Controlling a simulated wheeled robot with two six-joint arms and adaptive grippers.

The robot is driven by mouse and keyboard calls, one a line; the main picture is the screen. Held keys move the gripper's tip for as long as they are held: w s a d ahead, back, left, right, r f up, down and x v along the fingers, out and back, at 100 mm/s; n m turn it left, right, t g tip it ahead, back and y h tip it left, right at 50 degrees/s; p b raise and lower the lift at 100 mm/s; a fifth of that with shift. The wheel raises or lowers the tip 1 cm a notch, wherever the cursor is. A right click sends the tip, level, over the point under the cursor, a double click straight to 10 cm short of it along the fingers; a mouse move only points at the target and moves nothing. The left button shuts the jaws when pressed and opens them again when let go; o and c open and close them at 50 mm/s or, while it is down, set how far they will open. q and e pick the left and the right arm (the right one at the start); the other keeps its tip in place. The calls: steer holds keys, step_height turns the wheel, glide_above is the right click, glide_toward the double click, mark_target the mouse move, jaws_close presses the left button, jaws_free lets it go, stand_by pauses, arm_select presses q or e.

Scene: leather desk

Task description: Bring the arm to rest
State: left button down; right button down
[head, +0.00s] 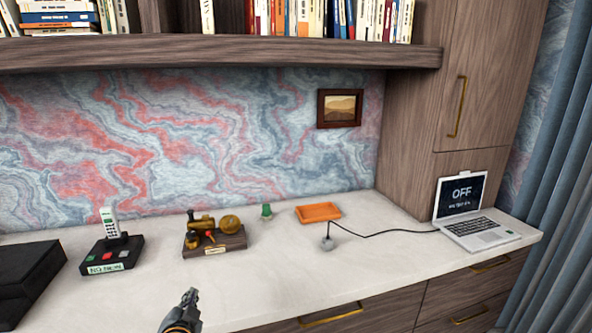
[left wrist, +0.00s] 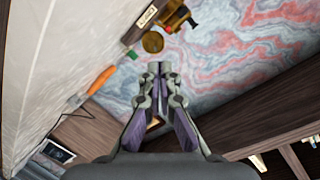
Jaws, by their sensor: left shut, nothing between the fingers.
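My left gripper (head: 190,298) comes up at the bottom of the head view, in front of the desk (head: 330,275). It is shut and holds nothing. In the left wrist view my left gripper (left wrist: 158,68) has its fingertips together, with the patterned wall behind them. It is apart from the things on the desk. My right gripper is not in either view.
A brass engine model (head: 214,238), a phone on its base (head: 110,252) and a black box (head: 25,280) stand left on the desk. A green item (head: 266,211), orange tray (head: 318,212), grey plug-like item (head: 327,243) and laptop (head: 475,222) are farther right. Shelf (head: 230,55) overhangs.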

arm_select(q)
steer(key=s+d+f+n+g+h, duration=0.15)
steer(key=s+f+g, duration=0.25)
steer(key=s, duration=0.5)
steer(key=s+f+n+g, duration=0.2)
steer(key=s+f+g, duration=0.15)
steer(key=s, duration=0.55)
steer(key=s+d+f+n+g+h, duration=0.15)
steer(key=s+f+g, duration=0.3)
steer(key=s, duration=0.45)
steer(key=s+a+f+b, duration=0.1)
steer(key=s+f+b, duration=0.15)
steer(key=f, duration=1.35)
steer(key=s+a+f+b, duration=0.15)
steer(key=f+b, duration=0.25)
steer(key=f, duration=1.3)
steer(key=s+a+f+g+b, duration=0.15)
steer(key=s+f+b, duration=0.25)
steer(key=s+f, duration=1.4)
step_height(320, 180, up, 12)
steer(key=p, duration=1.5)
steer(key=shift+d+r+n+y, duration=0.15)
steer(key=shift+n+y, duration=0.15)
steer(key=shift+n, duration=0.1)
